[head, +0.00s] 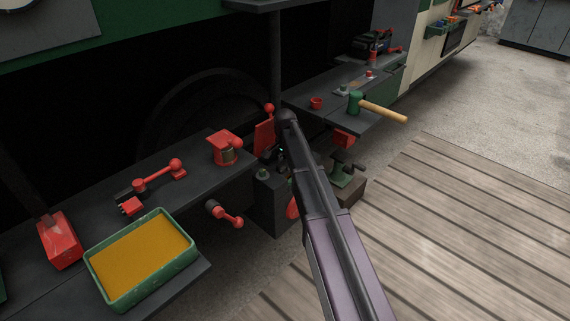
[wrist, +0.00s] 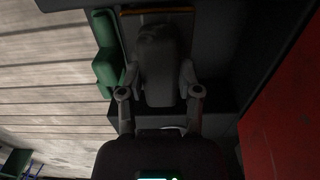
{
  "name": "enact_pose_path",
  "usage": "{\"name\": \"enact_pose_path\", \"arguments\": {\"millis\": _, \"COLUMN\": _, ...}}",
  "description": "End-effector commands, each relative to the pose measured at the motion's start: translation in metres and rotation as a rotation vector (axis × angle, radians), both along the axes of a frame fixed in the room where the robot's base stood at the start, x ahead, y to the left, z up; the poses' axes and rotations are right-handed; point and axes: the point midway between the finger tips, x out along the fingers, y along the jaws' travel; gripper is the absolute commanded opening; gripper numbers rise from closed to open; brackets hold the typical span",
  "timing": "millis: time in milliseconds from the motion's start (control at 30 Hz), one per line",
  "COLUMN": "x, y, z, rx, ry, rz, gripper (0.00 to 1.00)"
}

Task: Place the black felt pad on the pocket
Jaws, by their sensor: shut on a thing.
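In the wrist view my gripper (wrist: 158,70) has its two fingers closed in on a dark grey piece (wrist: 160,82) between them. It is the likeliest candidate for the black felt pad, but the dim light hides its edges and texture. In the head view my arm covers most of the gripper (head: 277,156), which is low in the dark gap between two benches. A dark block (head: 271,203) stands just below it. I cannot make out the pocket in either view.
A left bench holds a green tray with yellow contents (head: 140,262) and red fittings (head: 158,177). A green vice (head: 346,174) stands near my arm. A red surface (wrist: 285,115) is close at right in the wrist view.

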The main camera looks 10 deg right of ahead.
Motion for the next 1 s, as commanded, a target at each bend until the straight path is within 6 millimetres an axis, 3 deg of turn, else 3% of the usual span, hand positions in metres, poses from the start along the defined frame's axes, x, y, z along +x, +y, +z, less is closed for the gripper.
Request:
{"name": "enact_pose_path", "arguments": {"millis": 167, "x": 0.0, "y": 0.001, "z": -0.005, "rx": 0.0, "ry": 0.0, "rz": 0.001, "gripper": 0.0}}
{"name": "enact_pose_path", "arguments": {"millis": 200, "x": 0.0, "y": 0.001, "z": -0.004, "rx": 0.0, "ry": 0.0, "rz": 0.001, "gripper": 0.54}}
{"name": "enact_pose_path", "arguments": {"millis": 233, "x": 0.0, "y": 0.001, "z": -0.004, "rx": 0.0, "ry": 0.0, "rz": 0.001, "gripper": 0.59}}
{"name": "enact_pose_path", "arguments": {"millis": 667, "x": 0.0, "y": 0.0, "z": -0.003, "rx": 0.0, "ry": 0.0, "rz": 0.001, "gripper": 0.59}}
{"name": "enact_pose_path", "arguments": {"millis": 1000, "x": 0.0, "y": 0.0, "z": 0.013, "rx": 0.0, "ry": 0.0, "rz": 0.001, "gripper": 0.59}}
